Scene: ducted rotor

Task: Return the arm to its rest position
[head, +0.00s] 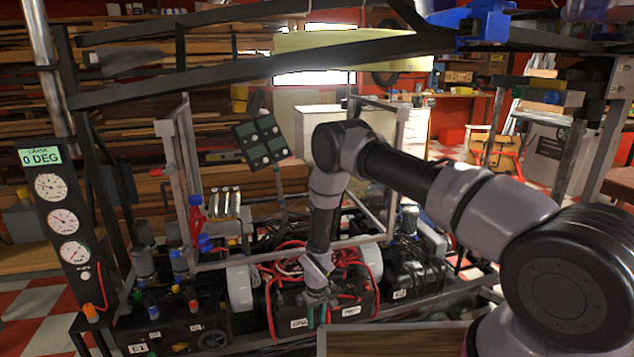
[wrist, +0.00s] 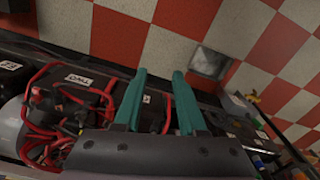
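My arm (head: 460,200) reaches out from the right of the head view, bends at its elbow, and points down over the machine's middle. My gripper (head: 316,308) hangs at its end, in front of black boxes with red cables (head: 285,280). In the wrist view, the two teal fingers of the gripper (wrist: 161,76) stand apart with nothing held between them. A black box labelled TWO (wrist: 82,80) and red cables lie to their left. I cannot tell whether the fingers touch the box or cables behind them.
A gauge panel (head: 62,220) reading 0 DEG stands at left. Metal frame posts (head: 186,180) and a dark panel on a stalk (head: 262,140) rise near my arm. Black beams (head: 250,60) cross above. Red and white floor tiles (wrist: 120,35) lie beyond the machine's edge.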

